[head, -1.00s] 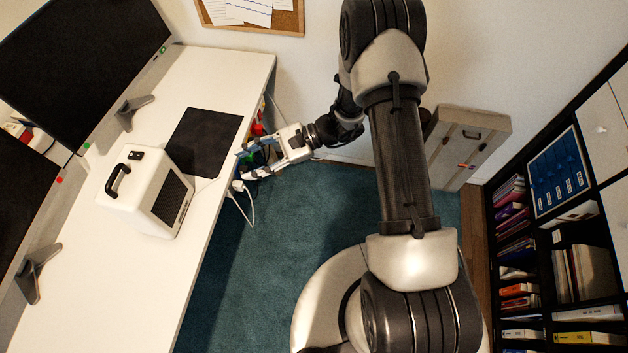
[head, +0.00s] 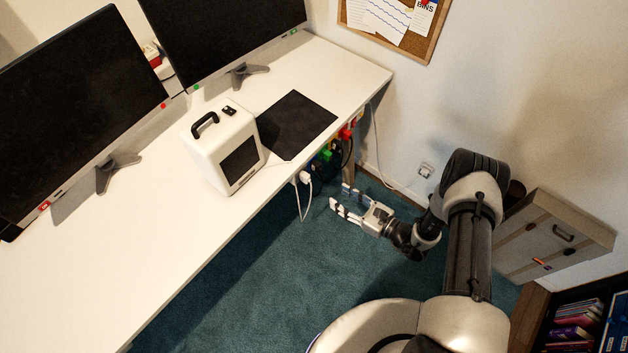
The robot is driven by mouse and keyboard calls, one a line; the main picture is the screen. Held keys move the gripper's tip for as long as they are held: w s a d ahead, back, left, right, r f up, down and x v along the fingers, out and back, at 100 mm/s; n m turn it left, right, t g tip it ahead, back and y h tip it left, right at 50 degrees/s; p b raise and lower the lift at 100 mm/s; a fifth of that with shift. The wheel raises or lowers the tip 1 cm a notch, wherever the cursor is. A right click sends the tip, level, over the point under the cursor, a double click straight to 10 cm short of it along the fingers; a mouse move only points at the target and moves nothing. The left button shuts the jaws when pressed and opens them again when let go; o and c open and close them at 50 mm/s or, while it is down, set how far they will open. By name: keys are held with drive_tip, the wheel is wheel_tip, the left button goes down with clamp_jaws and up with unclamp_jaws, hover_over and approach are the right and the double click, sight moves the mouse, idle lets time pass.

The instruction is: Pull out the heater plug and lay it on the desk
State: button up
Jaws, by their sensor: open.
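The heater looks like the white box (head: 215,150) with a black handle and dark grille, standing on the white desk (head: 170,245). A row of plugs sits under the desk's right edge. At its near end is a white plug (head: 304,178) with a white cable hanging down. Blue, green, black and red plugs follow toward the back. I cannot tell from the picture which plug is the heater's. My gripper (head: 340,196) is open and empty, with its fingers toward the plug row. It is to the right of the white plug and apart from it.
Two monitors (head: 75,110) stand along the desk's far side. A black mat (head: 293,124) lies beside the white box. The front of the desk top is bare. A grey case (head: 550,240) leans on the wall at right. Teal carpet (head: 250,285) is open below the desk.

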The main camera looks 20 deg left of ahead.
sight(309, 178)
drive_tip(key=b+x, duration=0.3)
drive_tip(key=x, duration=1.1)
drive_tip(key=shift+w, duration=0.1)
clamp_jaws()
drive_tip(key=c, duration=0.7)
unclamp_jaws()
clamp_jaws()
drive_tip(key=shift+d, duration=0.25)
drive_tip(key=shift+f+v, duration=0.15)
drive_tip(key=shift+v, duration=0.7)
drive_tip(key=shift+f+v, duration=0.1)
drive_tip(key=shift+v, duration=0.7)
